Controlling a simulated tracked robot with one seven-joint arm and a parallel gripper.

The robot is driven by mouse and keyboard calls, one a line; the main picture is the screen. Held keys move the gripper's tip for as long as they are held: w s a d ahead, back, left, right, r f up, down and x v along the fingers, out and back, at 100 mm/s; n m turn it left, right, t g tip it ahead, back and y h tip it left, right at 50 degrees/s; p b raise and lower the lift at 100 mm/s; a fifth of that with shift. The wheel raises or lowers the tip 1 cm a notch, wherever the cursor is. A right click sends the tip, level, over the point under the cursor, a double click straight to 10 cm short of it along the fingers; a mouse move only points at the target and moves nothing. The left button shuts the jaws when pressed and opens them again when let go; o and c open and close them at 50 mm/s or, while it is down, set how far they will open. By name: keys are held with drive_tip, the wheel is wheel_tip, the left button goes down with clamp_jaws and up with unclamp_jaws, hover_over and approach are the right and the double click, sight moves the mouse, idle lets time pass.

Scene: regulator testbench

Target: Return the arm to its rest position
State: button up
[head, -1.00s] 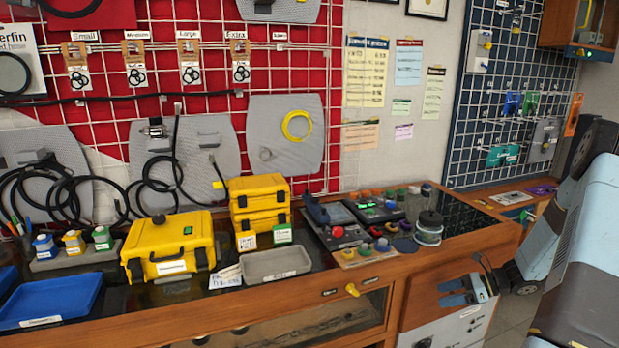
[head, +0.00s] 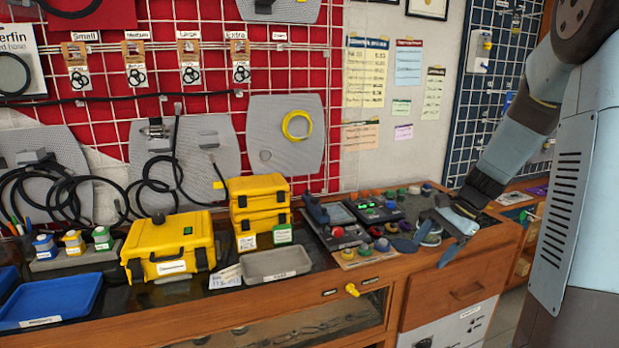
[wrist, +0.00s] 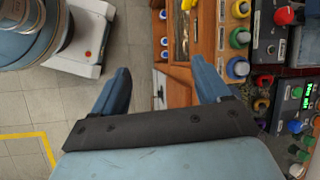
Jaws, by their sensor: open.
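My gripper (head: 432,240) is in front of the right end of the workbench (head: 420,283), close to the bench top in the head view. Its two blue fingers are spread apart with nothing between them.
Coloured knobs (head: 383,245) and control boxes (head: 340,226) stand just left of my gripper. A grey tray (head: 275,265), yellow cases (head: 170,245) and a blue tray (head: 48,302) are further left. A tool pegboard (head: 490,90) stands behind my arm. Open tiled floor (wrist: 90,120) shows in the wrist view.

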drive_tip(key=s+a+r+n+t+h, duration=0.2)
drive_tip(key=s+a+r+n+h, duration=0.1)
drive_tip(key=s+r+n, duration=0.3)
drive_tip(key=s+a+r+n+t+h, duration=0.2)
drive_tip(key=s+r+n, duration=0.4)
drive_tip(key=s, duration=0.9)
wheel_tip(320, 180, up, 4)
drive_tip(key=shift+a+f+t+h, duration=0.1)
drive_tip(key=shift+a+t+h, duration=0.3)
drive_tip(key=shift+a+t, duration=0.35)
drive_tip(key=shift+s, duration=0.1)
